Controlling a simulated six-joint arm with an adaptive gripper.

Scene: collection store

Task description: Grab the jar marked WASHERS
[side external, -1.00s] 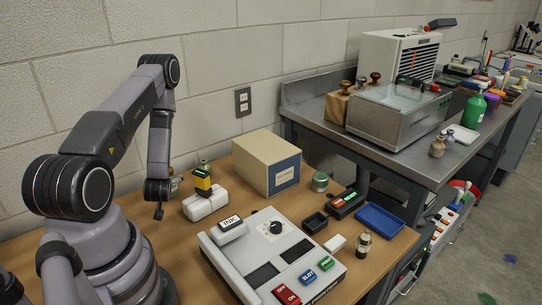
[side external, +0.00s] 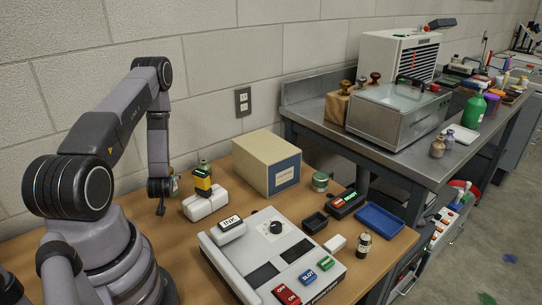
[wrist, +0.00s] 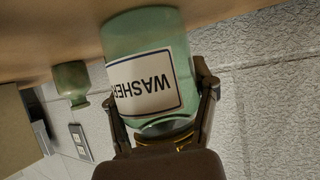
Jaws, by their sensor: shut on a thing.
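The green glass jar marked WASHERS (wrist: 150,85) fills the middle of the wrist view, its label upside down there. My gripper (wrist: 158,78) is shut on it, with one finger on each side. In the side external view my gripper (side external: 162,194) is low over the left part of the wooden table, beside the wall. My wrist hides most of the held jar there. I cannot tell whether the jar touches the table.
A cream carton (side external: 266,165) and a grey control panel (side external: 270,255) stand to the right. The wall is close behind.

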